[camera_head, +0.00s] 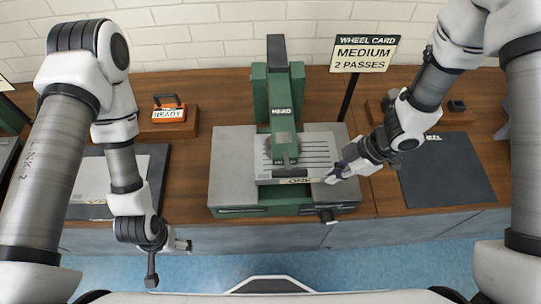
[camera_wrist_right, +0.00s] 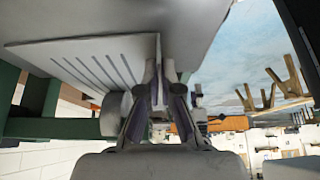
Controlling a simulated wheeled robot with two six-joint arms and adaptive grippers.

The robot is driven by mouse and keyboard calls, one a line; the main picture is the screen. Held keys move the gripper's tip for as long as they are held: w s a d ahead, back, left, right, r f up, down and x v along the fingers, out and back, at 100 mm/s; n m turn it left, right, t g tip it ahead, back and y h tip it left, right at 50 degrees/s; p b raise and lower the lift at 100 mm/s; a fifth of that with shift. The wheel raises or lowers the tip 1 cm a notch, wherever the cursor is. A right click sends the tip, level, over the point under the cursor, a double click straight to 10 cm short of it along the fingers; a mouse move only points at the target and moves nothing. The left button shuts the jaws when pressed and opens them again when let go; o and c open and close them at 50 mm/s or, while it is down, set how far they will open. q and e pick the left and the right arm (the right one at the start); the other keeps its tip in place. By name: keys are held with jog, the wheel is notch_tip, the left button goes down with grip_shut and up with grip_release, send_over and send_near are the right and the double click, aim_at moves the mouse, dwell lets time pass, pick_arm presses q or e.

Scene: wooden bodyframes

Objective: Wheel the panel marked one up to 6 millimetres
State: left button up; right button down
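The panel marked ONE (camera_head: 305,150) is a light sheet with dark parallel lines. It lies on the bed of the green and grey machine (camera_head: 232,165), partly under the green part marked HEAD (camera_head: 283,130). My right gripper (camera_head: 334,177) is at the panel's front right corner. In the right wrist view the lined panel (camera_wrist_right: 95,62) runs in between the fingers of my right gripper (camera_wrist_right: 158,90), which look shut on its edge. My left gripper (camera_head: 167,262) hangs empty in front of the bench, its fingers spread apart. The panel's thickness cannot be read.
A sign (camera_head: 364,53) reads WHEEL CARD, MEDIUM, 2 PASSES. A dark mat (camera_head: 450,180) marked WHEEL lies bare on the right. An orange item marked READY (camera_head: 169,111) sits on a wooden block on the left. Another pale panel (camera_head: 90,185) lies on the left mat.

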jog(key=shift+d, duration=0.1)
jog(key=c, duration=0.7)
grip_release()
